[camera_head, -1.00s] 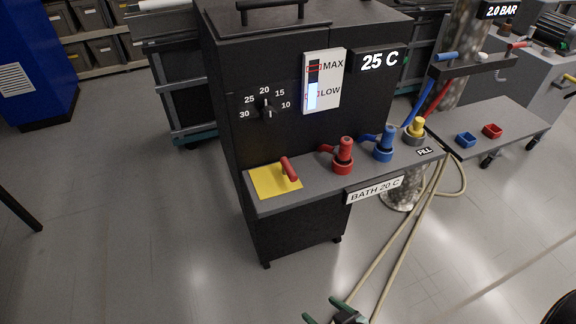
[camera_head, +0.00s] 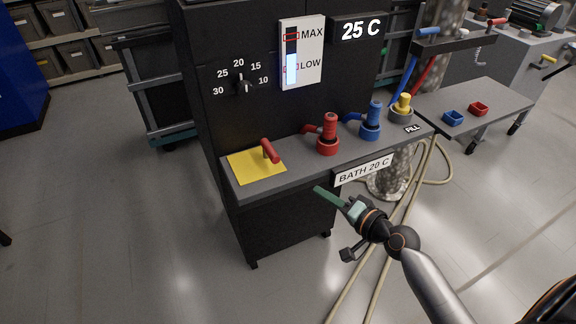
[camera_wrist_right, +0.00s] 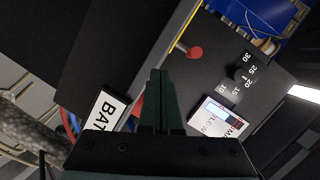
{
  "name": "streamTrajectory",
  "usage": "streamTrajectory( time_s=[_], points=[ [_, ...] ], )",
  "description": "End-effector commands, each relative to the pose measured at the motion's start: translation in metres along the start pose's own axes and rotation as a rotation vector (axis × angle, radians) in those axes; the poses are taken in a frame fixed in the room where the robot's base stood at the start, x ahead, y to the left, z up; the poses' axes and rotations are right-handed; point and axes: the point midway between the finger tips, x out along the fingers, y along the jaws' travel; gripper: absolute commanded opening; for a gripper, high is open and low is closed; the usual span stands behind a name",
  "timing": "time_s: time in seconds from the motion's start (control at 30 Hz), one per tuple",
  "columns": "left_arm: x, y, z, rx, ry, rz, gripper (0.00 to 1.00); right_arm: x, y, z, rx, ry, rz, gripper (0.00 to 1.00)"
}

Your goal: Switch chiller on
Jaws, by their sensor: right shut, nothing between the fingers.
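The black chiller (camera_head: 290,215) stands in the middle of the head view. Its display (camera_head: 360,29) reads 25 C, and a dial (camera_head: 241,84) has marks from 10 to 30. A red-handled lever switch (camera_head: 269,151) rises from a yellow plate (camera_head: 250,166) at the left of the grey shelf; its red tip also shows in the right wrist view (camera_wrist_right: 194,53). My right gripper (camera_head: 318,190) has green fingers, shut and empty, in front of the shelf's front edge, below and right of the lever, apart from it. My left gripper is not in view.
A red valve (camera_head: 327,136), a blue valve (camera_head: 370,122) and a yellow cap (camera_head: 402,106) stand on the shelf right of the lever. Beige hoses (camera_head: 395,235) run down to the floor. A side table (camera_head: 480,110) holds a blue tray and a red tray.

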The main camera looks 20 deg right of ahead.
Motion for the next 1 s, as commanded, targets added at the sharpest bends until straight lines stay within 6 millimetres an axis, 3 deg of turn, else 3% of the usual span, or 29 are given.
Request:
streamTrajectory(
  time_s=[0.1,0.3,0.77,1.0],
  points=[
    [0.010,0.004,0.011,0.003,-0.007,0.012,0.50,0.007,-0.014,-0.027,0.119,0.032,-0.088,0.00],
    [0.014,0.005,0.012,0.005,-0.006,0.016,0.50,0.008,-0.032,-0.051,0.225,0.049,-0.166,0.00],
    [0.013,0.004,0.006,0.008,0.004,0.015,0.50,0.010,-0.036,-0.054,0.239,0.050,-0.177,0.00],
    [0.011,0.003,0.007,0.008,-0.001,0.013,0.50,0.038,-0.042,-0.056,0.240,0.051,-0.179,0.00]
  ],
)
